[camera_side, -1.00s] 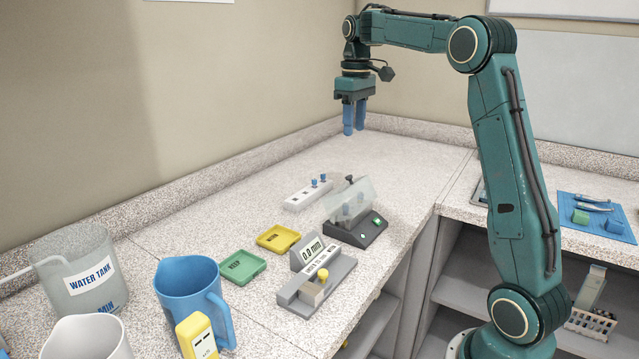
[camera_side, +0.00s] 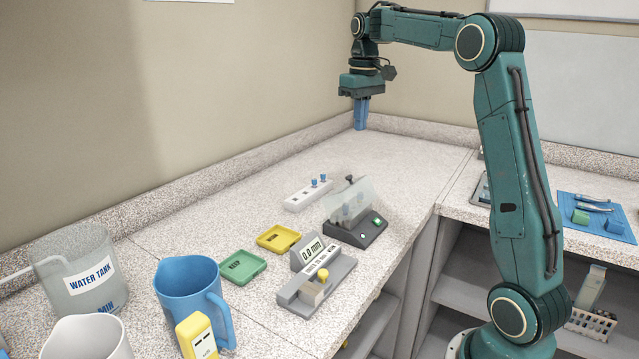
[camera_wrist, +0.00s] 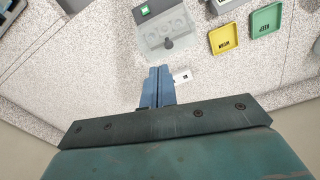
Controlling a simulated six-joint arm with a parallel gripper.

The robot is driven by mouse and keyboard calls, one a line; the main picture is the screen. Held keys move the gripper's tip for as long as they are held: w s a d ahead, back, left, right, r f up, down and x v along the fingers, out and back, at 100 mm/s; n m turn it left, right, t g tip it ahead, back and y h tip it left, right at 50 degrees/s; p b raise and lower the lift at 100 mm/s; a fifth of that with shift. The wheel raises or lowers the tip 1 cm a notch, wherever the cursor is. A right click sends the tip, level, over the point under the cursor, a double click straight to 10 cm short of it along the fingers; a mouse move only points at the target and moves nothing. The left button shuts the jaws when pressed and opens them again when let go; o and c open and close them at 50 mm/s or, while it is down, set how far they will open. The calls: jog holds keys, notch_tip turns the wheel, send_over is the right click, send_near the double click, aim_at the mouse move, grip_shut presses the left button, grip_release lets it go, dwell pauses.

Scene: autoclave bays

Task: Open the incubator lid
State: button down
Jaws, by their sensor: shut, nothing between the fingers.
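The incubator has a dark grey base (camera_side: 362,232) with a small green display and stands near the counter's right edge. Its clear lid (camera_side: 362,192) has a black knob (camera_side: 349,179) on top. Blue-topped items show faintly through the lid. The wrist view shows the lid (camera_wrist: 160,28) over round wells, with the knob (camera_wrist: 168,43) on the side nearer my gripper. My gripper (camera_side: 360,127) is shut and empty, with its fingers together pointing down. It is above the far part of the counter, well apart from the incubator. Its fingertips also show in the wrist view (camera_wrist: 158,69).
A white block (camera_side: 304,197) with blue-topped items lies left of the incubator. A yellow tray (camera_side: 264,243), a green tray (camera_side: 234,274) and a grey gauge (camera_side: 326,275) are nearer the camera. A blue jug (camera_side: 183,290) stands front left.

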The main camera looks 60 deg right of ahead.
aim_at(356, 182)
jog(key=s+d+f+m+t, duration=0.1)
jog(key=s+m, duration=0.4)
jog(key=m, duration=0.9)
jog(key=s+f+m+t+y, duration=0.1)
jog(key=s+f+m+t, duration=0.3)
jog(key=m, duration=1.1)
jog(key=shift+s+d+f, duration=0.2)
jog(key=shift+s+d, duration=0.15)
jog(key=shift+s, duration=0.25)
jog(key=shift+w+f, duration=0.1)
jog(key=shift+f, duration=0.05)
jog(key=x, duration=0.3)
jog(key=w+x, duration=0.1)
jog(key=x, duration=0.2)
jog(key=r+x, duration=0.1)
jog(key=x, duration=0.3)
jog(key=shift+w+a, duration=0.3)
jog(key=shift+w, duration=0.15)
jog(key=shift+w+a+r, duration=0.1)
jog(key=shift+w+a, duration=0.1)
jog(key=shift+w, duration=0.25)
jog(key=shift+w+a+r, duration=0.15)
jog(key=shift+w, duration=0.35)
